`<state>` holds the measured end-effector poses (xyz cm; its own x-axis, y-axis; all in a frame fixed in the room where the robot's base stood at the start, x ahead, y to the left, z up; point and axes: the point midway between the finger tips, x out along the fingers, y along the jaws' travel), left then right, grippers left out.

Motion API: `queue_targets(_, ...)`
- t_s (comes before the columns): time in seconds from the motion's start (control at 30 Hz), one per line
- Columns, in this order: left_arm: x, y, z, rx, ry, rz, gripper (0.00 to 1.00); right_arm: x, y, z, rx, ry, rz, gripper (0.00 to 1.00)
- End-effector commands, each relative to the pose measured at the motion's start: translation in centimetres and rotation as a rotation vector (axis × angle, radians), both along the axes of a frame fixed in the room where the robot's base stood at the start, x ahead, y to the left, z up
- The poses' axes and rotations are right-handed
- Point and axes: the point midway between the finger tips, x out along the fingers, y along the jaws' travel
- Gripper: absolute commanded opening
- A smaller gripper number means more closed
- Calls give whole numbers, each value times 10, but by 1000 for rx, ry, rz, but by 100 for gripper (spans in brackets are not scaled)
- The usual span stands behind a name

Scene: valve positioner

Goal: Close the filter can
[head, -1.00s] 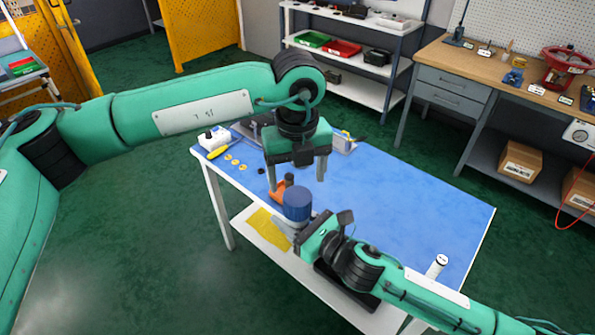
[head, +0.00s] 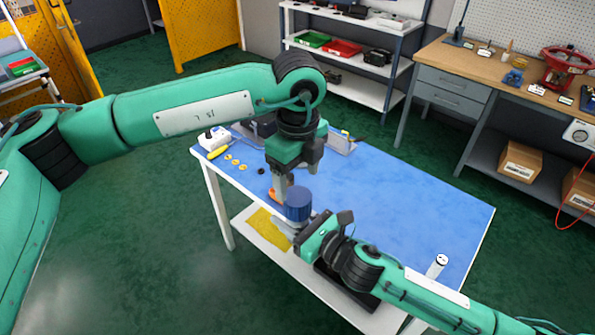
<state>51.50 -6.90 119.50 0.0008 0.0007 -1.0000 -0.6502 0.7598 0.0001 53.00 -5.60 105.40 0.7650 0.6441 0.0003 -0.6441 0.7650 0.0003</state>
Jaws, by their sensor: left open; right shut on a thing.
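The filter can shows as a grey body (head: 289,226) with a blue ribbed cap (head: 298,205) on top, near the table's front-left edge. It looks upright. I cannot tell whether the cap is fully seated. My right gripper (head: 297,236) is shut on the grey body from the right and hides part of it. My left gripper (head: 291,184) is open, pointing down just above and behind the cap. Its fingers look turned nearly edge-on, and I cannot tell whether they touch the cap.
An orange object (head: 273,196) is partly hidden behind my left gripper. Yellow discs (head: 232,162) and a yellow-handled tool (head: 217,152) lie at the table's left end. A white cylinder (head: 437,262) stands at the front right. The blue tabletop (head: 400,205) is clear to the right.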

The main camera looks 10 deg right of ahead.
Motion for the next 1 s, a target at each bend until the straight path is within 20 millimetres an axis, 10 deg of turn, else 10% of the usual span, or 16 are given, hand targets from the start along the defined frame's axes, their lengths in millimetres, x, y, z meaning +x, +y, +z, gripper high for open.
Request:
queue_targets(0.5, 0, 0, -69, 1, 2, -1, 73, 0, 0, 1, 1, -2, 0, 0)
queue_targets(0.9, 0, 0, -76, 1, 1, -1, 73, 0, 0, 1, 1, -2, 0, 0)
queue_targets(1.0, 0, 0, -76, 1, 1, -1, 54, 0, 0, 1, 1, -2, 0, 0)
